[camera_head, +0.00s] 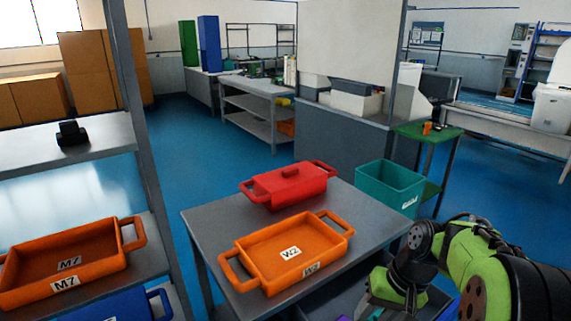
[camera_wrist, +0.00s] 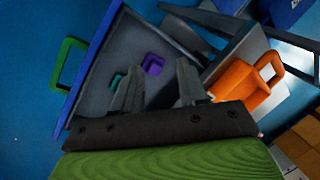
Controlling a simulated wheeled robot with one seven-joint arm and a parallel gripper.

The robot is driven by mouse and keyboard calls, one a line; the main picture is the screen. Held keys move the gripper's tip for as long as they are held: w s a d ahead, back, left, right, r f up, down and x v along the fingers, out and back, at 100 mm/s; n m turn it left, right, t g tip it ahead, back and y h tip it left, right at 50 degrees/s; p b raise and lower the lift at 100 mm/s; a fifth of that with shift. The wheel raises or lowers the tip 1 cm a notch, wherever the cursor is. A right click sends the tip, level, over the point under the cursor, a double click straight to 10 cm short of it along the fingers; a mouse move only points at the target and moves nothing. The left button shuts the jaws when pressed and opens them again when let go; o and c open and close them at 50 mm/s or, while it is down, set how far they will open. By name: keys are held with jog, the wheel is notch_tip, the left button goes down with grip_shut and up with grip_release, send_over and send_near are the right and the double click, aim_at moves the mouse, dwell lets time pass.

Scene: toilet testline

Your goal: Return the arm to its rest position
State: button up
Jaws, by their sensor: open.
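My arm is at the lower right of the head view, bent, with green and black links. My gripper (camera_head: 382,300) hangs low at the right side of the grey table (camera_head: 208,228). In the wrist view my gripper (camera_wrist: 158,82) has its two grey fingers apart, with nothing held between them.
A teal bin (camera_head: 390,186) is behind my arm. An orange M7 tray (camera_head: 70,262) sits on the left shelf. Blue floor is open beyond.

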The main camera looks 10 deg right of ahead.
jog(key=s+a+r+n+t+h, duration=0.1)
jog(key=s+a+r+n+t, duration=0.15)
jog(key=s+a, duration=0.35)
jog(key=s+a+r+n+t+h, duration=0.2)
jog(key=s+a+r, duration=0.2)
jog(key=s+a, duration=0.25)
notch_tip(320, 180, up, 12)
jog(key=p, duration=1.2)
jog(key=shift+w+d+r, duration=0.15)
jog(key=shift+d+r, duration=0.05)
jog(key=shift+d, duration=0.1)
